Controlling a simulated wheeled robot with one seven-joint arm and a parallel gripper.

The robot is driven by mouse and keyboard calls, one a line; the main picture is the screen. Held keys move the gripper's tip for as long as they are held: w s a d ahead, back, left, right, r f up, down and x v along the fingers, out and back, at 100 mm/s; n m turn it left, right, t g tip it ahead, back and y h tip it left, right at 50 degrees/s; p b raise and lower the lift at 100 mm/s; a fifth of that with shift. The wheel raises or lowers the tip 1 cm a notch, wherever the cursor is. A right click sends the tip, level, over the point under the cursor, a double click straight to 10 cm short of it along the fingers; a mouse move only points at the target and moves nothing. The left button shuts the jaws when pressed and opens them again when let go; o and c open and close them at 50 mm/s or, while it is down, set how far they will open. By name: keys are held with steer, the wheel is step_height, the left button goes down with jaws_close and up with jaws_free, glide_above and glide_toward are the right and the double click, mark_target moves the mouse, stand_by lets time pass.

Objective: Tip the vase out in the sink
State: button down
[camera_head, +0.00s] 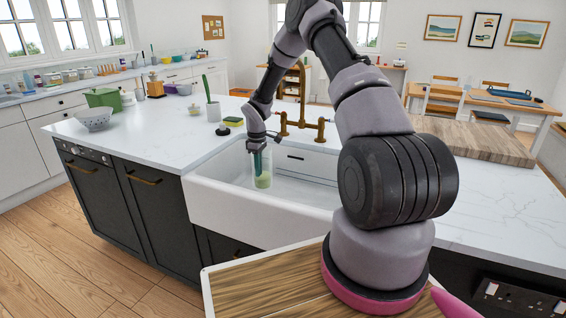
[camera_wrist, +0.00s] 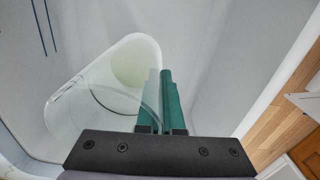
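The vase (camera_head: 264,177) is a clear glass cylinder with pale green contents at its bottom. It hangs upright, or nearly so, in or just over the left part of the white sink (camera_head: 240,212). My gripper (camera_head: 257,163) points down with its green fingers at the vase's upper part. In the wrist view my gripper (camera_wrist: 159,100) is shut on the vase's rim wall, one finger on each side of the glass. The vase (camera_wrist: 92,98) opens towards that camera, with the pale green area at its far end. Whether its base touches the sink floor cannot be told.
A brass tap (camera_head: 300,124) stands behind the sink.

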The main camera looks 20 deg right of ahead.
mark_target(262, 155)
steer(key=shift+w+a+f+n, duration=0.25)
steer(key=shift+w+f+n, duration=0.15)
steer(key=shift+w+f, duration=0.3)
steer(key=shift+d+r, duration=0.15)
steer(key=shift+s+d+r+t+y, duration=0.15)
steer(key=shift+s+r+t+y, duration=0.15)
steer(key=shift+t+y, duration=0.35)
steer(key=shift+s+d+r+t+y, duration=0.15)
steer(key=shift+s+r+t+y, duration=0.15)
steer(key=shift+t, duration=0.55)
steer(key=shift+s+d+r+t+y, duration=0.3)
steer(key=shift+r+t+y, duration=0.15)
steer(key=shift+t+y, duration=0.25)
steer(key=shift+s+d+r+t+y, duration=0.15)
steer(key=shift+s+r+t+y, duration=0.25)
steer(key=shift+t, duration=0.4)
steer(key=shift+w+r+t+y, duration=0.15)
steer(key=shift+r+t+y, duration=0.45)
steer(key=shift+t, duration=0.3)
steer(key=shift+w+a+r+y, duration=0.1)
steer(key=shift+r+y, duration=0.05)
steer(key=shift+y, duration=0.1)
steer(key=shift+r+t, duration=0.15)
steer(key=shift+t, duration=0.25)
steer(key=shift+w+a+r+t+y, duration=0.1)
steer(key=shift+w+r+t+y, duration=0.05)
steer(key=shift+r+t+y, duration=1.1)
steer(key=shift+s+d+r+t+y, duration=0.35)
steer(key=shift+s+r+t+y, duration=0.15)
steer(key=shift+t, duration=0.55)
